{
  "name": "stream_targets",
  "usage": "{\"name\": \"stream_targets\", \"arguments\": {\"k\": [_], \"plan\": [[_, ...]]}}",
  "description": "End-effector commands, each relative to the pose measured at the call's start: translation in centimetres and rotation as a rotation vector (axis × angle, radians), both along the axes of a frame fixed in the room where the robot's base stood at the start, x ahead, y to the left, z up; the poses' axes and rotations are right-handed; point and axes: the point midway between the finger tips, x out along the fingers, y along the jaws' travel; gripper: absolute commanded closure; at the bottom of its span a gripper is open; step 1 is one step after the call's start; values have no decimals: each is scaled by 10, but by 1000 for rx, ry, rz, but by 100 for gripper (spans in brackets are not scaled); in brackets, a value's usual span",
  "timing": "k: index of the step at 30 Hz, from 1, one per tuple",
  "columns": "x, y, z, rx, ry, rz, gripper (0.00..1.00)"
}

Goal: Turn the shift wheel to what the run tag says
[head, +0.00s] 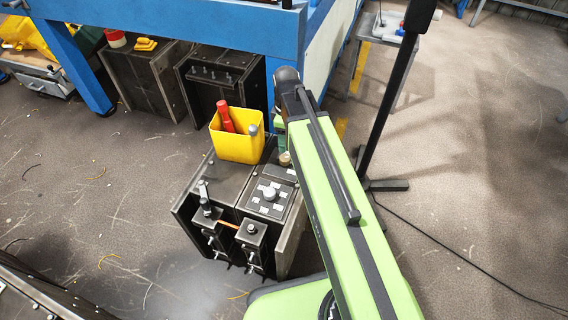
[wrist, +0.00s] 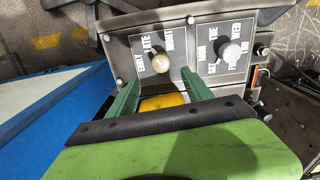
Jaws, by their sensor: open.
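The shift wheel (wrist: 160,62) is a cream round knob on a grey panel in the wrist view, with labels that appear to read EARLY, LATE and NIGHT around it. Its pointer setting is too small to tell. It also shows in the head view (head: 285,158). My gripper (wrist: 160,78) is open, its two green fingers pointing at the panel on either side of the knob's lower side; contact cannot be told. In the head view the gripper (head: 280,138) is mostly hidden by my arm. I cannot make out a readable run tag.
A second knob (wrist: 229,52), with day-like labels, sits right of the wheel. A blue bench (head: 190,40) is behind; a black stand (head: 385,120) is right.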

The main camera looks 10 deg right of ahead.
Motion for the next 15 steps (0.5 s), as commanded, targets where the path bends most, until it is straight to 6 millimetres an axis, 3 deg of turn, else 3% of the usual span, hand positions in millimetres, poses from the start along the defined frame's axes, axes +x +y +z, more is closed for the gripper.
{"name": "stream_targets", "arguments": {"k": [1,9,15], "plan": [[0,0,-22,0,0,0,41],[0,0,-76,0,0,0,41],[0,1,-97,0,0,1,41]]}}
